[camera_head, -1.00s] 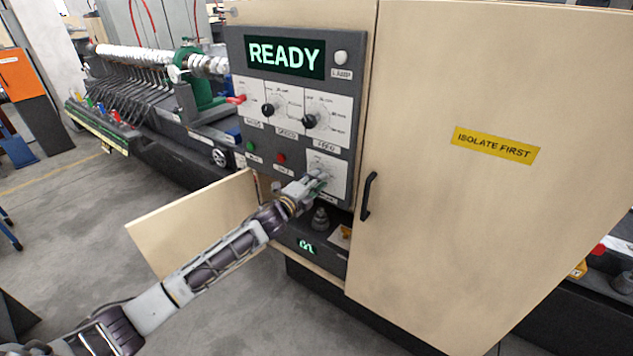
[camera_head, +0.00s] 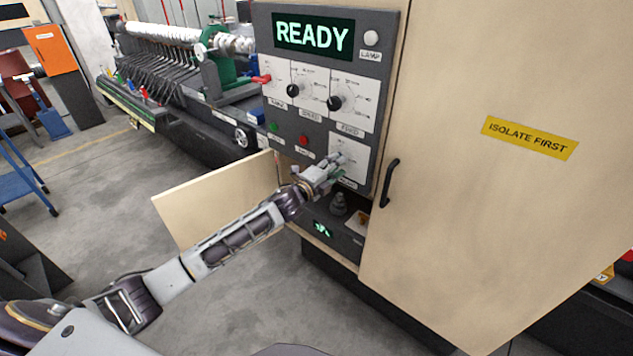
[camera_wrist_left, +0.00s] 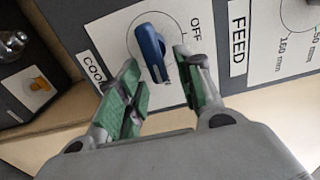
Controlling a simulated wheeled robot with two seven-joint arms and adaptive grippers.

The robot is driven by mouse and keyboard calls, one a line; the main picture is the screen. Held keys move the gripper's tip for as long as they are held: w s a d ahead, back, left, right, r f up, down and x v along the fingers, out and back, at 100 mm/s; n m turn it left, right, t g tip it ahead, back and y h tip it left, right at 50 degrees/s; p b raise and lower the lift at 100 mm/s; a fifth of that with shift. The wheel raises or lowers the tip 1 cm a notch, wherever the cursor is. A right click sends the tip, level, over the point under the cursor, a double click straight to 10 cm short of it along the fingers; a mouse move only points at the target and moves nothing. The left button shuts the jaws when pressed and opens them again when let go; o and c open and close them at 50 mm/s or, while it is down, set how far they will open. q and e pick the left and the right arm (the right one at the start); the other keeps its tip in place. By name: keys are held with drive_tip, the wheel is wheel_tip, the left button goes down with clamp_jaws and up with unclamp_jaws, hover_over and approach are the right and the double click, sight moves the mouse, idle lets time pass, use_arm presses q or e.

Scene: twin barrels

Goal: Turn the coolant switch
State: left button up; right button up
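The coolant switch (camera_wrist_left: 151,47) is a blue lever knob on a white plate (camera_wrist_left: 107,35) with an OFF label beside it and a partly hidden label below. The plate is at the lower right of the control panel in the head view (camera_head: 354,149), where the gripper hides the knob. My left gripper (camera_head: 339,170) is in front of this plate. In the left wrist view its green-padded fingers (camera_wrist_left: 160,90) are open, with the knob in line with the gap between them. I cannot tell whether either finger touches it. My right gripper is not in view.
The panel has a READY display (camera_head: 313,36), a red button (camera_head: 304,140), a green button (camera_head: 274,127) and black knobs above. A cabinet door (camera_head: 480,220) with a handle (camera_head: 389,183) stands to the right. An open flap (camera_head: 215,200) is below left.

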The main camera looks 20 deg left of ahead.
use_arm(q)
drive_tip(key=v, duration=1)
drive_tip(key=shift+s, duration=0.4)
drive_tip(key=shift+a, duration=0.1)
drive_tip(key=shift+n, duration=0.3)
idle(0.6)
